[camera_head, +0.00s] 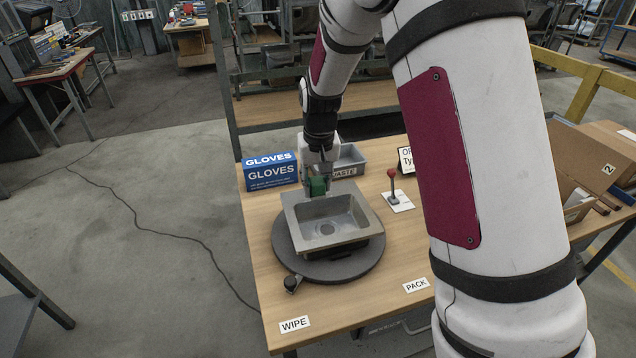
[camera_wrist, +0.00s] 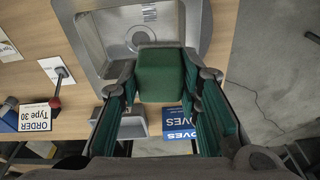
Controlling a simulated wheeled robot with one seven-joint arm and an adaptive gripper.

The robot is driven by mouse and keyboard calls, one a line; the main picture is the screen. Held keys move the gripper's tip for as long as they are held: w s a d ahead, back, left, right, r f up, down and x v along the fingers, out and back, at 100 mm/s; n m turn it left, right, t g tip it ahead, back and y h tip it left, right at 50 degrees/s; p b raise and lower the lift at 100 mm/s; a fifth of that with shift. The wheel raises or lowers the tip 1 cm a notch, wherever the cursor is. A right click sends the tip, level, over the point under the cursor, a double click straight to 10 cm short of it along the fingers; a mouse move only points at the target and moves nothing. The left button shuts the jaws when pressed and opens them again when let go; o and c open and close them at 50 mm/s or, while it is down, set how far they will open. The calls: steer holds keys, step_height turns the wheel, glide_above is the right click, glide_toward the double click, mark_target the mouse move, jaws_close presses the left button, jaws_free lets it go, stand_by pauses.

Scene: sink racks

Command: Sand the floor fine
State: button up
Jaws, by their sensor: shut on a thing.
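A steel sink (camera_head: 362,243) with a square basin and a drain lies on a round dark turntable (camera_head: 283,249) on the wooden bench. Its basin floor (camera_head: 326,228) is bare, and the sink also shows at the top of the wrist view (camera_wrist: 207,60). My gripper (camera_head: 318,184) is shut on a green block (camera_wrist: 160,76), which sits between the two fingers. The block also shows in the head view (camera_head: 317,187), at the sink's back rim. I cannot tell whether it touches the rim. The block's underside is hidden.
Behind the sink stand a blue gloves box (camera_head: 270,172) and a grey waste bin (camera_head: 349,161). A red-knobbed lever (camera_head: 392,186) and an order sign (camera_wrist: 36,117) are to the right in the head view.

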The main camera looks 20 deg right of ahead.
mark_target(317, 197)
steer(key=shift+f+b, duration=0.75)
steer(key=shift+f, duration=1.7)
